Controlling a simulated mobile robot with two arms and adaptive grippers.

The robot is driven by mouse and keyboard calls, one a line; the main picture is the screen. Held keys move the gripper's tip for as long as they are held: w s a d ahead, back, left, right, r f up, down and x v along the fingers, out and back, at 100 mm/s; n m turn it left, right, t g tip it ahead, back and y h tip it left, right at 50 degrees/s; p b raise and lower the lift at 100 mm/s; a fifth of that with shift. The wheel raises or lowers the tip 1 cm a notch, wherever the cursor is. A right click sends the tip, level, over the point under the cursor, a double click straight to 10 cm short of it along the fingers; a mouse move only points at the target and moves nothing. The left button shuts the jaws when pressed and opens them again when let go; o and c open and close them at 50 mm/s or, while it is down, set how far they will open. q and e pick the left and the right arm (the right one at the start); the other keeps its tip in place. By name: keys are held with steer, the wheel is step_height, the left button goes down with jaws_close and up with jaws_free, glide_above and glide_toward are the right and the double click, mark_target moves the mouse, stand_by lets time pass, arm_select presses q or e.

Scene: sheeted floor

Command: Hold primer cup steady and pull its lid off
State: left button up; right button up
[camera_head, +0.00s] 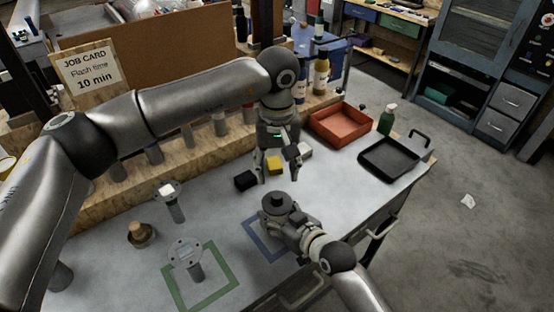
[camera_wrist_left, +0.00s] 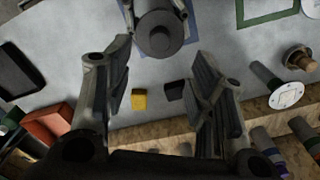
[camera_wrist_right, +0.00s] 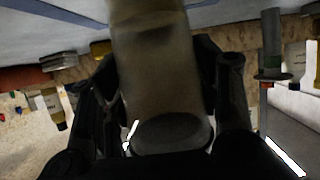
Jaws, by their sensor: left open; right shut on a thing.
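The primer cup with its dark round lid (camera_head: 278,201) stands above the blue outlined square. My right gripper (camera_head: 292,225) is shut on the cup's side; in the right wrist view the pale cup body (camera_wrist_right: 160,75) fills the space between the fingers. My left gripper (camera_head: 278,178) is open and empty, pointing down, just beyond and above the cup. In the left wrist view the lid (camera_wrist_left: 158,40) with a raised round knob lies at the top, ahead of the two spread fingers (camera_wrist_left: 160,95). Whether the cup touches the table is hidden.
Black (camera_head: 245,180), yellow (camera_head: 274,166) and white (camera_head: 305,150) blocks lie behind the cup. A red tray (camera_head: 342,138) and black tray (camera_head: 416,160) are at right. Flanged parts (camera_head: 186,254) and a brass piece (camera_head: 140,235) stand at left. A wooden rack (camera_head: 130,180) borders the back.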

mark_target(277, 195)
arm_select(q)
step_height(277, 195, down, 10)
steer(key=shift+f, duration=0.1)
arm_select(e)
steer(key=shift+f, duration=0.1)
arm_select(q)
jaws_close()
stand_by(0.4)
steer(key=shift+r, duration=0.3)
stand_by(0.6)
steer(key=shift+r, duration=0.9)
